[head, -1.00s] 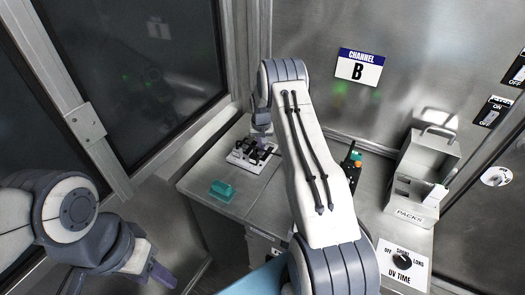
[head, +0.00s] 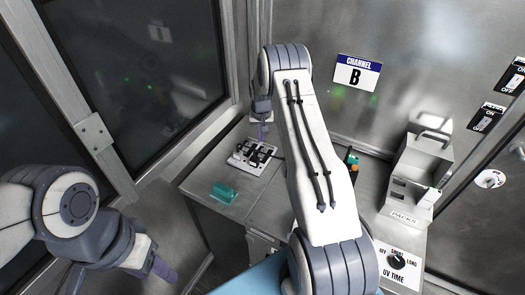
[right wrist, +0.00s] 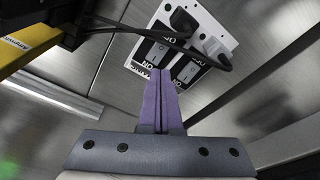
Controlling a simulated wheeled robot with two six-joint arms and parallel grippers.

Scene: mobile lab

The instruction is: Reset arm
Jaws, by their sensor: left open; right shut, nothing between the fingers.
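My right arm reaches over the metal counter in the head view. Its purple-fingered gripper (head: 261,132) hangs above and just behind a white switch panel (head: 240,163) with black parts on it. In the right wrist view the purple fingers (right wrist: 161,75) are pressed together with nothing between them. A white panel (right wrist: 215,28) with ON-marked switches, plugs and black cables shows beyond the fingertips; contact cannot be told. My left gripper (head: 163,270) is low at the left, clear of the counter and empty; its fingertip gap is hard to see.
A grey PACKS box (head: 421,160) and a UV TIME dial plate (head: 397,268) stand at the right. A dark device with orange and green parts (head: 352,165) is behind my right arm. A glass panel (head: 140,60) borders the left.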

